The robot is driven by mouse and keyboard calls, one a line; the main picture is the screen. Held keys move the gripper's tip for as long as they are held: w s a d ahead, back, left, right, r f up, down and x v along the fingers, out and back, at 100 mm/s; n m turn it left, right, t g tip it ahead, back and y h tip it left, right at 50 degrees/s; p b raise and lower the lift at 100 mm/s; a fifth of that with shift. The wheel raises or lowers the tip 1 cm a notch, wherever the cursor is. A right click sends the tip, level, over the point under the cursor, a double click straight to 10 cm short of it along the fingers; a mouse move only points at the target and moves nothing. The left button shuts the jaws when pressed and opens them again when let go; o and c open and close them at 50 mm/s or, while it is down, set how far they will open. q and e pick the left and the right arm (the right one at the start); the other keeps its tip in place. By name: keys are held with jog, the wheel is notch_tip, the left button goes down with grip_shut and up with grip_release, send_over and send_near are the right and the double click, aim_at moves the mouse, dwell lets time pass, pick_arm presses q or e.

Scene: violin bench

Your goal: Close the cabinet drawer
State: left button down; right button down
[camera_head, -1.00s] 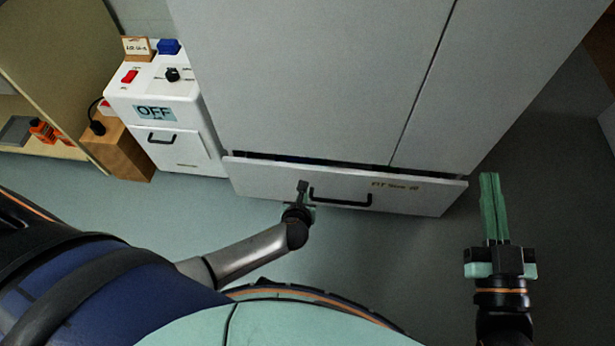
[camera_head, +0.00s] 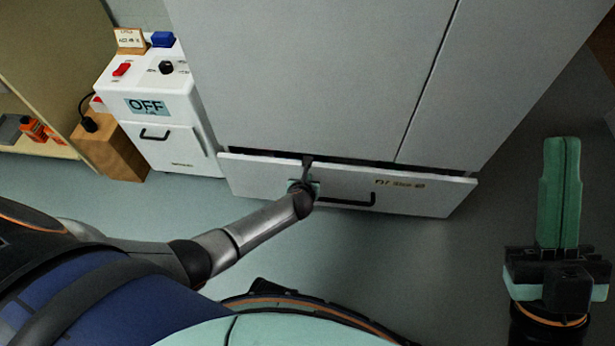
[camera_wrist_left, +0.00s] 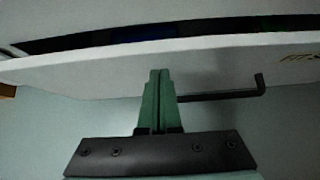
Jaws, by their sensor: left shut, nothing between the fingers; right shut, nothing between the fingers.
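The cabinet drawer (camera_head: 430,194) is at the bottom of the tall grey cabinet (camera_head: 310,75) and stands slightly open, with a dark gap along its top edge. Its black handle (camera_head: 352,202) is on the front, and also shows in the left wrist view (camera_wrist_left: 235,94). My left gripper (camera_head: 307,164) is shut and empty, in front of the drawer just left of the handle. In the left wrist view its green fingers (camera_wrist_left: 159,74) point at the white drawer front (camera_wrist_left: 85,75); I cannot tell if they touch. My right gripper (camera_head: 562,142) is shut and empty, to the right of the cabinet.
A white machine (camera_head: 155,105) with an OFF label stands left of the cabinet. A wooden box (camera_head: 112,155) and a shelf (camera_head: 45,65) with orange items are further left. The floor (camera_head: 400,265) in front of the drawer is clear.

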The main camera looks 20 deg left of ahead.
pick_arm(q)
jog(key=shift+w+a, duration=0.2)
jog(key=shift+w, duration=0.55)
jog(key=shift+w, duration=0.1)
